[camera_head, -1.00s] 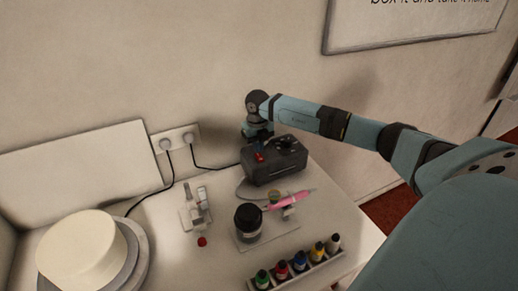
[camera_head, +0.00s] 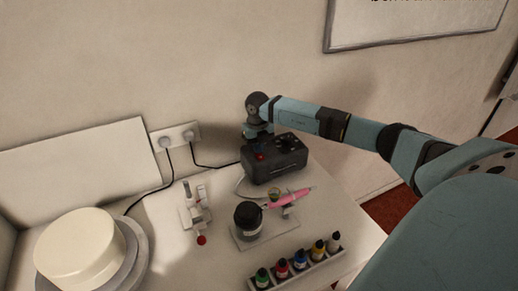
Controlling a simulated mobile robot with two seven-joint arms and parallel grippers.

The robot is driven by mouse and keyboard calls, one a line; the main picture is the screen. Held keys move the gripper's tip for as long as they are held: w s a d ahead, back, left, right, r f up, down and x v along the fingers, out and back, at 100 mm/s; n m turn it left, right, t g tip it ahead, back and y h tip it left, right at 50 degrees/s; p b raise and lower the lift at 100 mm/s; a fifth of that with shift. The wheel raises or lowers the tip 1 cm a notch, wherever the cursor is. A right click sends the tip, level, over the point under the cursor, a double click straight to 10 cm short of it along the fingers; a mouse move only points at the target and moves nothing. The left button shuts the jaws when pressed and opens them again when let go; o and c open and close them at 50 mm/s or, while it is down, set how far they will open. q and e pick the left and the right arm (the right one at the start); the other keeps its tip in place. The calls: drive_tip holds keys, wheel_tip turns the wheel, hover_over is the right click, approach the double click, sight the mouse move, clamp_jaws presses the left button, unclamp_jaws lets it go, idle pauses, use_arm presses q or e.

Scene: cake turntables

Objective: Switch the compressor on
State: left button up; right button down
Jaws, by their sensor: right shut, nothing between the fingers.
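The compressor (camera_head: 276,164) is a dark box at the back of the white table, near the wall. A red switch or button (camera_head: 260,156) shows on its top left. My right gripper (camera_head: 257,143) comes down from above at the compressor's back left edge, close to the red switch. It is shut and empty; its fingertips are partly hidden, and I cannot tell whether they touch the compressor. My left gripper is not in view.
A pink airbrush (camera_head: 291,198) rests on a holder beside a dark jar (camera_head: 248,218). Several colour bottles stand in a rack (camera_head: 298,270) at the front. A white cake (camera_head: 80,248) sits on a turntable at left. Cords run from a wall socket (camera_head: 178,136).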

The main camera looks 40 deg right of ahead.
drive_tip(key=shift+f, duration=0.45)
drive_tip(key=shift+s+r, duration=0.1)
drive_tip(key=shift+r+p, duration=0.5)
drive_tip(key=shift+r, duration=0.35)
drive_tip(key=shift+r+p, duration=1.55)
drive_tip(key=shift+r, duration=1.05)
drive_tip(key=shift+f, duration=0.1)
